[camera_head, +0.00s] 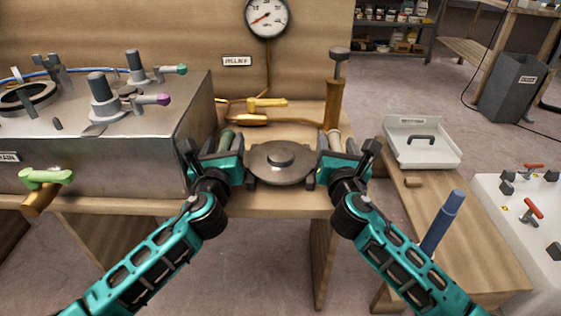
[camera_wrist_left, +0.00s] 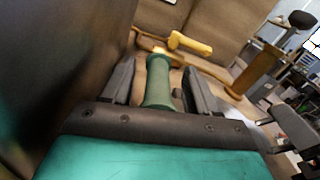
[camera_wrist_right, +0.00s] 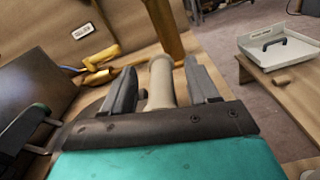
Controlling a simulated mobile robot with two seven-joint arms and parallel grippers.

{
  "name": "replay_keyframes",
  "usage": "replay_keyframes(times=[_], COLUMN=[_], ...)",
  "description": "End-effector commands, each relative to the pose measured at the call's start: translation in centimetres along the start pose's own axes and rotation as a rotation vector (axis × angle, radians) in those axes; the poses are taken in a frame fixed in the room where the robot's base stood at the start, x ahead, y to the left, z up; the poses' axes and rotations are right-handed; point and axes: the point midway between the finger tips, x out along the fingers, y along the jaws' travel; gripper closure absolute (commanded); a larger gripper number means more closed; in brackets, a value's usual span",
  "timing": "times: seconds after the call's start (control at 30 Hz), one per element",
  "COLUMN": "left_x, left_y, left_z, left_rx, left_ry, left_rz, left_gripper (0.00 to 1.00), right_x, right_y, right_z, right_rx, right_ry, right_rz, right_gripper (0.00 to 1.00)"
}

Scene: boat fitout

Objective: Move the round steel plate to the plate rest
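The round steel plate (camera_head: 281,163) lies flat with a raised dark knob at its centre, over the front of the wooden bench between my two grippers. My left gripper (camera_head: 222,150) is at its left; its fingers stand open on both sides of a green handle (camera_wrist_left: 158,82), with gaps showing. My right gripper (camera_head: 338,150) is at its right; its fingers stand open on both sides of a beige handle (camera_wrist_right: 161,80). I cannot tell whether these handles join the plate. The plate is not clearly visible in the wrist views. I cannot tell which thing is the plate rest.
A steel tank (camera_head: 120,140) with valves stands close left of my left gripper. A yellow-handled valve (camera_head: 262,104) and a wooden post (camera_head: 333,102) are behind the plate. A white tray (camera_head: 400,155) and a blue cylinder (camera_head: 443,222) are on the right-hand bench.

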Motion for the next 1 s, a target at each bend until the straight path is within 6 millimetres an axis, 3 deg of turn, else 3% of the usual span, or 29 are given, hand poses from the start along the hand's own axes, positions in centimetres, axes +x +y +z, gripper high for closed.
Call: replay_keyframes(times=[0.33,0.8,1.0], left_x=[-1.2,-10.0,-11.8], left_y=[0.1,0.0,0.0], left_z=[-0.1,-0.1,-0.1], left_rx=[0.002,0.001,0.001], left_ry=[0.001,0.003,0.001], left_rz=[0.0,-0.001,0.0], left_gripper=[0.41,0.41,0.41], right_x=[0.0,0.0,-0.1], right_y=[0.0,0.0,0.0], right_z=[0.0,0.0,-0.1], right_rx=[-0.002,-0.002,-0.002], right_ry=[0.0,0.0,0.0], right_rz=[0.0,0.0,0.0], right_gripper=[0.41,0.41,0.41])
